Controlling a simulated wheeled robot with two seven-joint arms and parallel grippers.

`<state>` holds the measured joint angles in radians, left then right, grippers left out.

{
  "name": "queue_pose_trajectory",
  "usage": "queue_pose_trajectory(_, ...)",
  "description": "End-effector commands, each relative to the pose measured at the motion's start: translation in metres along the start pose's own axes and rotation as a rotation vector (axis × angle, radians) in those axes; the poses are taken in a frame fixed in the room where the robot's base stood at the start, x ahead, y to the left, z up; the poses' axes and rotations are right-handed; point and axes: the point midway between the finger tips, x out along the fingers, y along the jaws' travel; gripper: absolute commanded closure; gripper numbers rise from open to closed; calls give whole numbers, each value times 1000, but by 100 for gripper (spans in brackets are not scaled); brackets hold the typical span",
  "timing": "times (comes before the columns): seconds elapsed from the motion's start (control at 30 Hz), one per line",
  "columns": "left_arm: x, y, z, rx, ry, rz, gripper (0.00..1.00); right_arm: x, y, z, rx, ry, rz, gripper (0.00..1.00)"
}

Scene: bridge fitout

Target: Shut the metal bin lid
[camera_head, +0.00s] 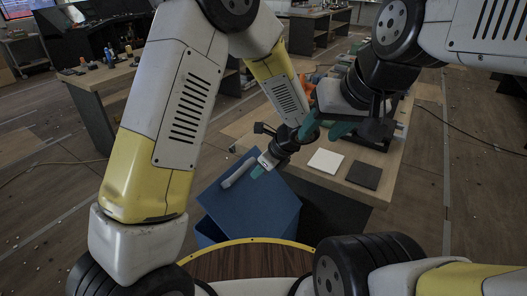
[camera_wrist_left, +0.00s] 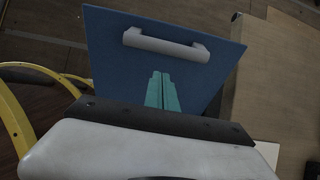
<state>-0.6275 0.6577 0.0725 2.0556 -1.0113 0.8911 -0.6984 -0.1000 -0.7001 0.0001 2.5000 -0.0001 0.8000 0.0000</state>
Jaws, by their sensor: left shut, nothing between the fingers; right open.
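The blue metal bin (camera_head: 208,232) stands on the floor beside the wooden table. Its blue lid (camera_head: 262,208) is seen from above and looks tilted; a dark part of the bin shows below its left edge. A pale grey handle (camera_head: 240,171) sits near the lid's far edge. My left gripper (camera_head: 258,170) is shut and empty, just right of the handle. In the left wrist view its teal fingertips (camera_wrist_left: 160,76) are together in front of the lid (camera_wrist_left: 110,65), below the handle (camera_wrist_left: 165,44); contact is unclear. My right gripper (camera_head: 325,127) is open and empty above the table.
The wooden table (camera_head: 335,192) is right of the bin, with a white square (camera_head: 325,161), a dark square (camera_head: 364,175) and several items behind. A workbench (camera_head: 100,75) stands at the far left. Open floor lies left and right.

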Motion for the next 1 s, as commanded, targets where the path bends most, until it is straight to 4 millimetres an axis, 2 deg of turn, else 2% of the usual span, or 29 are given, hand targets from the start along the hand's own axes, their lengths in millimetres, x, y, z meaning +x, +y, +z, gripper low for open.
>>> queue_pose_trajectory(0.03, 6, 0, 9, -7, 0, 1, 100, 0, 0, 0, 0, 0, 0, 52)
queue_pose_trajectory(0.2, 18, 0, 22, -6, 0, 0, 100, 0, 0, 0, 0, 0, 0, 52)
queue_pose_trajectory(0.77, 24, 0, 27, -6, 8, -1, 100, 0, 0, 0, 0, 0, 0, 52)
queue_pose_trajectory(1.0, 45, 0, 39, -12, 87, 1, 100, 0, 0, 0, 0, 0, 0, 52)
